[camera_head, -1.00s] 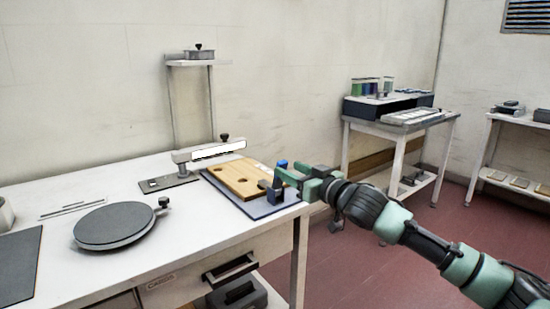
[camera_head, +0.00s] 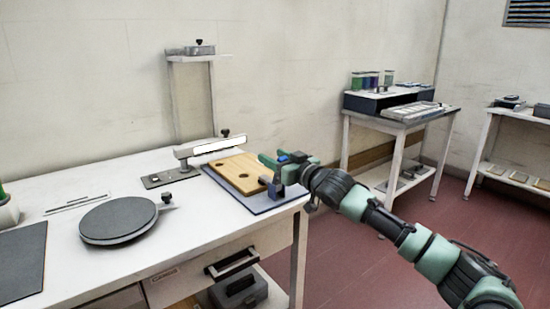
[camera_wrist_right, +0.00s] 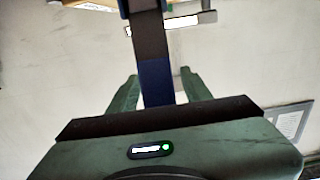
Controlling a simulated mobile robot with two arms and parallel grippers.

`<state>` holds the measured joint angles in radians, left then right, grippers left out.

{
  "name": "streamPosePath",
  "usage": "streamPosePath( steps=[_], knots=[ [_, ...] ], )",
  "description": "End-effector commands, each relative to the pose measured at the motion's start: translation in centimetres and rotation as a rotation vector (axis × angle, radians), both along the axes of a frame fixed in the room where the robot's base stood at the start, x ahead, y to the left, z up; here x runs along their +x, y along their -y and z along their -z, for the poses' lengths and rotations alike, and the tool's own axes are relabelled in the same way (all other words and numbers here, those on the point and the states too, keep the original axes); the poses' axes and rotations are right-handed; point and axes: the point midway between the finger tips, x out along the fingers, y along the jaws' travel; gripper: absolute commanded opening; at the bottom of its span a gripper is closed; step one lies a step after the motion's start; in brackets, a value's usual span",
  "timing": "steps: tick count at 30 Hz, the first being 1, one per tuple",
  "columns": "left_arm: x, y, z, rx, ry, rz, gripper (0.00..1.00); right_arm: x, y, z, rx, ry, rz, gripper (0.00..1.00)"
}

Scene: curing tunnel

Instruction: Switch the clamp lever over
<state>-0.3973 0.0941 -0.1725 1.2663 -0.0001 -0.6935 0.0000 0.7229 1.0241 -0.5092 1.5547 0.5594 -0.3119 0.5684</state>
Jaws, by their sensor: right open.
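The clamp lever shows in the right wrist view as a dark bar with a blue end (camera_wrist_right: 156,82), between my two green fingers. In the head view its blue tip (camera_head: 283,157) shows between the fingers, above the dark clamp block (camera_head: 274,187). The clamp stands at the right end of a wooden board (camera_head: 240,172) with round holes, on a blue-grey base plate (camera_head: 272,205). My right gripper (camera_head: 279,160) is open, with its fingers on either side of the lever; I cannot tell whether they touch it. My left gripper is not in view.
A round dark turntable (camera_head: 118,219) and a grey stand with a white-faced arm (camera_head: 215,147) are on the white table (camera_head: 190,225). An open-handled drawer (camera_head: 230,262) is below the front edge. A side table (camera_head: 420,124) stands behind my right arm.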

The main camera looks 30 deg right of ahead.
Motion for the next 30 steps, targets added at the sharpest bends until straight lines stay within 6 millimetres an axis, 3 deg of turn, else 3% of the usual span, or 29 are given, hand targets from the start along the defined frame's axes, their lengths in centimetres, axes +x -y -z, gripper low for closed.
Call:
streamPosePath(
  steps=[2, 3, 8, 30],
  knots=[
    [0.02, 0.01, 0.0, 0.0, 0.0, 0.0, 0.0, -0.01, 0.0, 0.02, 0.0, 0.0, 0.0, 0.49],
    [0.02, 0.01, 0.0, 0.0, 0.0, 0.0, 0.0, -0.02, 0.0, 0.03, 0.0, 0.0, 0.0, 0.44],
    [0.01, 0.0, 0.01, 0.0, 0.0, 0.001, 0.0, -0.03, 0.01, 0.03, 0.0, 0.0, 0.0, 0.0],
    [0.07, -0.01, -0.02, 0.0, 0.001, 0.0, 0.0, -0.04, 0.01, 0.06, 0.0, -0.001, 0.0, 0.0]
  ],
)
